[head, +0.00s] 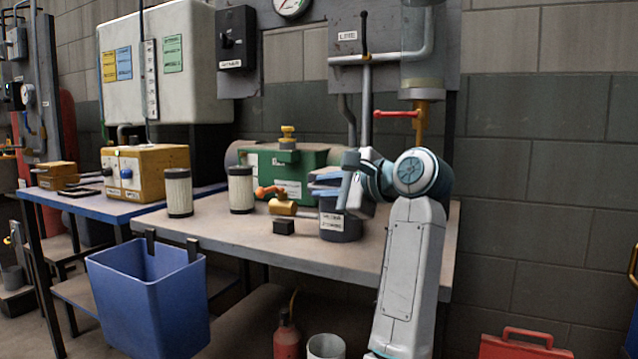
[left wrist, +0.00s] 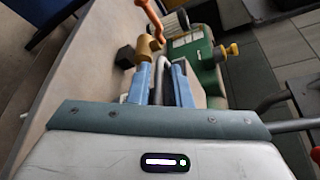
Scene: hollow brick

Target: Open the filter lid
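A dark blue-grey pot (head: 340,222) with a white label stands on the bench near its front right. The label is too small to read fully. My left gripper (head: 326,184) is at the top of the pot, its blue fingers pointing left and hiding the pot's top and any lid. In the left wrist view, the blue fingers (left wrist: 165,85) stand apart with a thin grey curved bar (left wrist: 162,70) between them. I cannot tell whether they touch it. My right gripper is not in view.
Behind stands a green box (head: 270,168) with a yellow knob. An orange-handled brass valve (head: 283,207) and black block (head: 284,227) lie left of the pot. Two pale cylinders (head: 178,192) (head: 241,190) stand further left. A blue bin (head: 150,300) hangs at the front edge.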

